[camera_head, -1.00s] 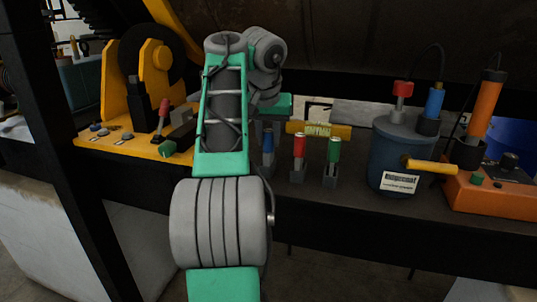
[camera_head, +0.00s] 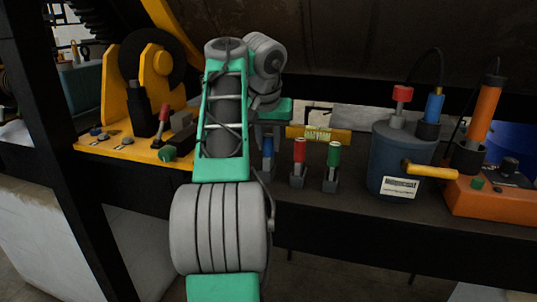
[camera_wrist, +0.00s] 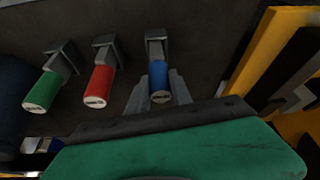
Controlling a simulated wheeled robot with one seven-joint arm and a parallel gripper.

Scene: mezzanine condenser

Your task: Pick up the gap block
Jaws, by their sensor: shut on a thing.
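Three grey blocks with coloured handles stand in a row on the dark bench: blue (camera_head: 267,146), red (camera_head: 299,151) and green (camera_head: 333,155). No readable label shows which is the gap block. In the wrist view my gripper (camera_wrist: 159,98) has its grey fingers on both sides of the blue-handled block (camera_wrist: 159,80), shut on it. The red-handled block (camera_wrist: 98,84) and green-handled block (camera_wrist: 44,90) stand to its left, apart from the fingers. In the head view my arm partly hides the fingers and the blue-handled block.
A yellow level-like bar (camera_head: 318,134) lies behind the handles. A blue-grey canister (camera_head: 395,160) with a yellow side handle stands to the right, beside an orange box (camera_head: 490,200). A yellow machine base (camera_head: 120,148) with a red lever is on the left.

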